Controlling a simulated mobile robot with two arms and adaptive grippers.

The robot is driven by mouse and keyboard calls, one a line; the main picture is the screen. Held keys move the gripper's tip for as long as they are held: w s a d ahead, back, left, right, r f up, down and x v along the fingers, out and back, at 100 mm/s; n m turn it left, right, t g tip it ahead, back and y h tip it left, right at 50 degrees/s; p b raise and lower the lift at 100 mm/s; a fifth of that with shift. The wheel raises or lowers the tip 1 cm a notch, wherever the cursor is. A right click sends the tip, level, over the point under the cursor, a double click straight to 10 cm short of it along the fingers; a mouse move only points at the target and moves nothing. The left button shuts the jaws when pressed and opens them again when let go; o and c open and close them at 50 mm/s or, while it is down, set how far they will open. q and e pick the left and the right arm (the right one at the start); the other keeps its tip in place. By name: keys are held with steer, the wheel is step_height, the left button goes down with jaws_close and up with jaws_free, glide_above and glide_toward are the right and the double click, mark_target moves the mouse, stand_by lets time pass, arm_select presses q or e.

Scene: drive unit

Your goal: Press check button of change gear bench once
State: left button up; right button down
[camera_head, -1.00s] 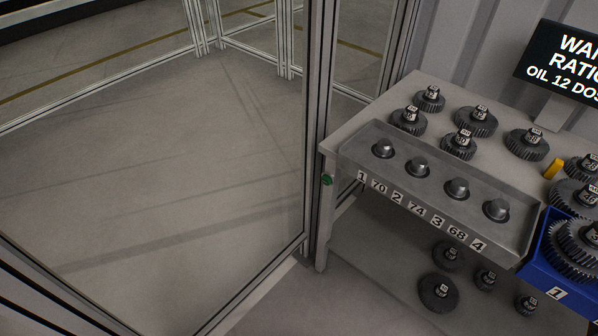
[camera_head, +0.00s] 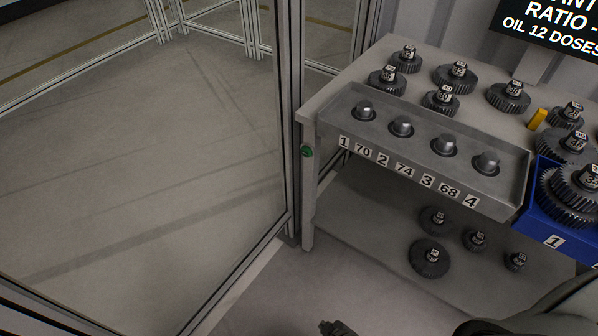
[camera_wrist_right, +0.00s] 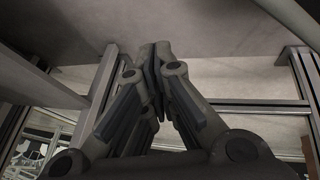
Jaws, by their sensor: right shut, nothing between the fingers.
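The change gear bench (camera_head: 335,93) stands at the right in the head view. A small round green button (camera_head: 307,151) is on the front corner of the bench, at the top of its leg; I take it as the check button. My right gripper (camera_head: 338,328) just enters at the bottom edge of the head view, below and apart from the button. In the right wrist view its fingers (camera_wrist_right: 157,55) are closed together with nothing between them. The button is not visible in that view. My left gripper is not in view.
A tray (camera_head: 480,198) with several pegs and number labels lies along the bench front. Gears (camera_head: 457,77) stand on top and on the lower shelf. A blue box (camera_head: 530,222) holds gears at right. A framed clear panel (camera_head: 285,110) stands left of the bench.

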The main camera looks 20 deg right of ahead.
mark_target(306, 153)
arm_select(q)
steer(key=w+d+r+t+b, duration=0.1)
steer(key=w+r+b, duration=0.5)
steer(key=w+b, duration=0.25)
arm_select(e)
steer(key=w+a+r+n+t, duration=0.25)
steer(key=w+r, duration=0.45)
steer(key=w, duration=0.4)
steer(key=w+a+r+n+t, duration=0.2)
steer(key=w+r+n+t, duration=0.3)
steer(key=w, duration=0.6)
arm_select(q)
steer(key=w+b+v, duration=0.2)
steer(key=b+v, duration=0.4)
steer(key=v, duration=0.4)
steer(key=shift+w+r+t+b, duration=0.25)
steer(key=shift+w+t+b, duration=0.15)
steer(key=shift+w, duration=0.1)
arm_select(e)
steer(key=w+d+r+n+t+h, duration=0.1)
steer(key=w+r+t, duration=0.1)
steer(key=r, duration=0.8)
steer(key=w+d+r+t+h, duration=0.1)
steer(key=w+d+r+t, duration=0.1)
steer(key=r, duration=0.9)
steer(key=shift+w+r+n+t+h, duration=0.15)
steer(key=shift+w+n+t+h, duration=0.25)
steer(key=shift+w, duration=0.35)
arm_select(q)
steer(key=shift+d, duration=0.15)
